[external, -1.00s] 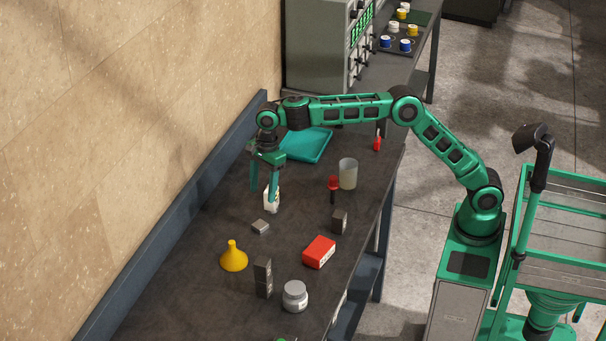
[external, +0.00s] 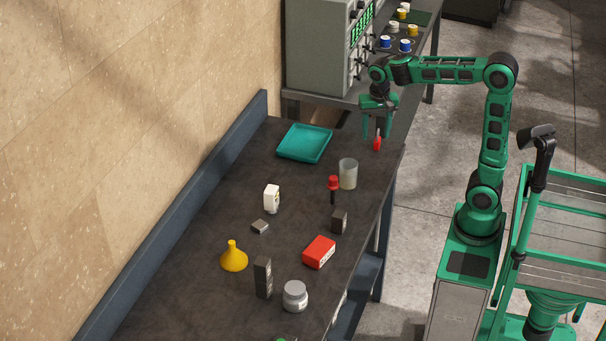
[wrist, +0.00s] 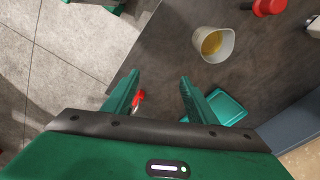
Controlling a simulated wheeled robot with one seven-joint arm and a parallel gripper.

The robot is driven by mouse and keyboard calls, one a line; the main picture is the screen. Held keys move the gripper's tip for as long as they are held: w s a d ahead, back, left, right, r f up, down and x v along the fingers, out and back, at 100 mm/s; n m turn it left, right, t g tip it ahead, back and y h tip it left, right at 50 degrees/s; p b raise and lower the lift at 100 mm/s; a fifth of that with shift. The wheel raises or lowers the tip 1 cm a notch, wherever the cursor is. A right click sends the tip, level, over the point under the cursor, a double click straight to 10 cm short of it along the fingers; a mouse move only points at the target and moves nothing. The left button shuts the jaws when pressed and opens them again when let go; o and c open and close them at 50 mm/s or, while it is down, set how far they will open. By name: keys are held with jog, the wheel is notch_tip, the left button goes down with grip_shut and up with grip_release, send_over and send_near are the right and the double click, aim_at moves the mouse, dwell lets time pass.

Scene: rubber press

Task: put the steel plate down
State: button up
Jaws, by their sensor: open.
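A small flat grey metal piece, which looks like the steel plate (external: 260,226), lies on the dark bench below the white bottle in the external view. It does not show in the wrist view. My gripper (external: 377,134) is open and empty at the bench's right edge, well up and to the right of the plate. In the wrist view the two green fingers (wrist: 159,79) are spread apart, with nothing held between them. A small red object (external: 377,144) is right by the fingertips; it also shows beside the left finger in the wrist view (wrist: 137,99).
A teal tray (external: 305,143) lies at the far end of the bench. A beaker (external: 348,174), a red-topped tool (external: 333,187) and a white bottle (external: 271,199) stand nearby. A yellow funnel (external: 234,258), red box (external: 319,252), dark blocks (external: 263,277) and grey jar (external: 295,296) are nearer.

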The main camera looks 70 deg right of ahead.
jog(key=s+d+f+n, duration=0.1)
jog(key=s+f+n, duration=0.1)
jog(key=s, duration=0.6)
jog(key=s+d+f+n, duration=0.2)
jog(key=s+f, duration=0.2)
jog(key=s, duration=0.5)
jog(key=s+d+f+n+y, duration=0.1)
jog(key=s+d+f+n, duration=0.1)
jog(key=s, duration=0.6)
jog(key=shift+s+f, duration=0.3)
jog(key=shift+f, duration=0.45)
